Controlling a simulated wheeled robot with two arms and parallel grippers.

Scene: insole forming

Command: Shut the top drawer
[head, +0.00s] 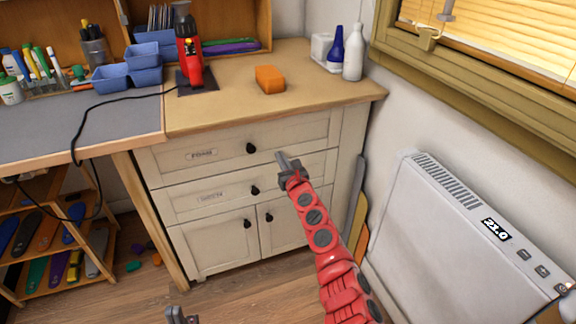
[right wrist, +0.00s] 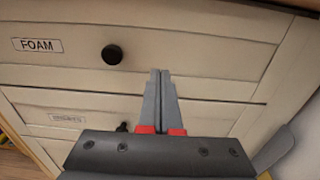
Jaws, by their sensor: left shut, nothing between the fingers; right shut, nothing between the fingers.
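The top drawer (head: 220,155) is cream, with a dark round knob (head: 250,148) and a FOAM label. Its front looks level with the cabinet frame in the head view. In the right wrist view the drawer front (right wrist: 200,45) fills the upper part, with the knob (right wrist: 112,54) left of my fingers. My right gripper (head: 281,157) is shut and empty, in front of the drawer's lower edge, right of the knob. Its tips also show in the right wrist view (right wrist: 160,72); I cannot tell if they touch. My left gripper (head: 178,314) is shut and empty at the bottom edge.
A second drawer (head: 220,192) and two cabinet doors (head: 215,248) lie below. On the countertop (head: 225,104) stand an orange block (head: 270,79), a red tool (head: 189,55) and bottles (head: 353,52). A white heater (head: 450,235) stands at right.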

